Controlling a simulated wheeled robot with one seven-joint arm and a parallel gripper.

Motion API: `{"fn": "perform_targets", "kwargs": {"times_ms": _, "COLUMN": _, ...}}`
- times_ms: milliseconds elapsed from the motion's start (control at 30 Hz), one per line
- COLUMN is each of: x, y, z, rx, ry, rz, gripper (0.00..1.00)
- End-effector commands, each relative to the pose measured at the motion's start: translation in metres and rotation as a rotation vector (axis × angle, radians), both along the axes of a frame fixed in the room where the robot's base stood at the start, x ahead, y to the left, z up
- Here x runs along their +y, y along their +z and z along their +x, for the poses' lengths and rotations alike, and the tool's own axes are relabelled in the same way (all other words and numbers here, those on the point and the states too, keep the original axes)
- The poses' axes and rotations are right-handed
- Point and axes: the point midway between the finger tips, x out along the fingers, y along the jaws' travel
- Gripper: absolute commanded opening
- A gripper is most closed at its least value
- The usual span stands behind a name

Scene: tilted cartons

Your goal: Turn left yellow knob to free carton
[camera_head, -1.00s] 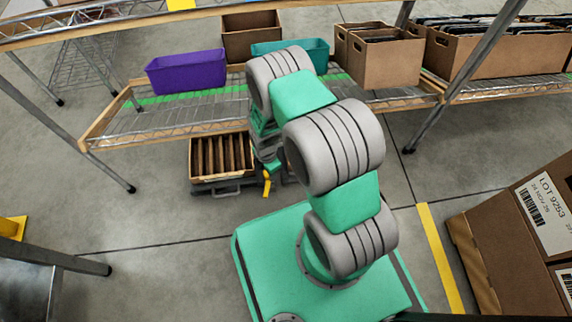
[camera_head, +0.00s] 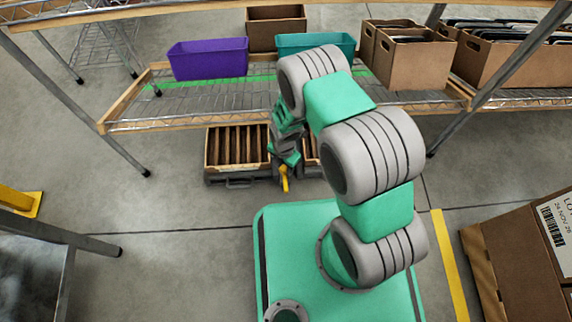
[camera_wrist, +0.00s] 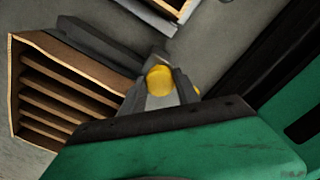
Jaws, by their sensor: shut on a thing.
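A yellow knob (camera_wrist: 160,80) is between the fingers of my gripper (camera_wrist: 163,88) in the wrist view, and the fingers are shut on it. In the head view, a yellow piece (camera_head: 284,178) hangs just below my gripper (camera_head: 286,160), at the front between two cartons. The left carton (camera_head: 238,147) is a brown slotted box on a dark grey holder, and it also shows at the left in the wrist view (camera_wrist: 70,85). A second carton (camera_head: 312,146) is mostly hidden behind my arm. Only one yellow knob is clearly visible.
A wire shelf with a wooden edge (camera_head: 190,122) stands above and behind the cartons. It carries a purple bin (camera_head: 208,60), a teal bin (camera_head: 318,44) and brown boxes (camera_head: 395,50). A large labelled box (camera_head: 510,255) stands at the right.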

Motion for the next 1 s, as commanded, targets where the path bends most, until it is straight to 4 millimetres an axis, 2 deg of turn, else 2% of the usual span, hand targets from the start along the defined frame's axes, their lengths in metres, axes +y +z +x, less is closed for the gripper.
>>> {"fn": "perform_targets", "kwargs": {"times_ms": 67, "x": 0.0, "y": -0.001, "z": -0.003, "rx": 0.007, "ry": 0.002, "rz": 0.0, "gripper": 0.0}}
{"fn": "perform_targets", "kwargs": {"times_ms": 100, "x": 0.0, "y": -0.001, "z": -0.003, "rx": 0.007, "ry": 0.002, "rz": 0.0, "gripper": 0.4}}
{"fn": "perform_targets", "kwargs": {"times_ms": 333, "x": -0.001, "y": -0.001, "z": -0.001, "rx": 0.004, "ry": -0.001, "rz": 0.001, "gripper": 0.59}}
{"fn": "perform_targets", "kwargs": {"times_ms": 633, "x": -0.001, "y": 0.004, "z": 0.0, "rx": 0.001, "ry": -0.002, "rz": 0.002, "gripper": 0.59}}
{"fn": "perform_targets", "kwargs": {"times_ms": 900, "x": 0.0, "y": 0.058, "z": 0.0, "rx": -0.001, "ry": -0.002, "rz": 0.002, "gripper": 0.59}}
{"fn": "perform_targets", "kwargs": {"times_ms": 1000, "x": 0.0, "y": 0.072, "z": 0.0, "rx": 0.001, "ry": -0.002, "rz": 0.001, "gripper": 0.59}}
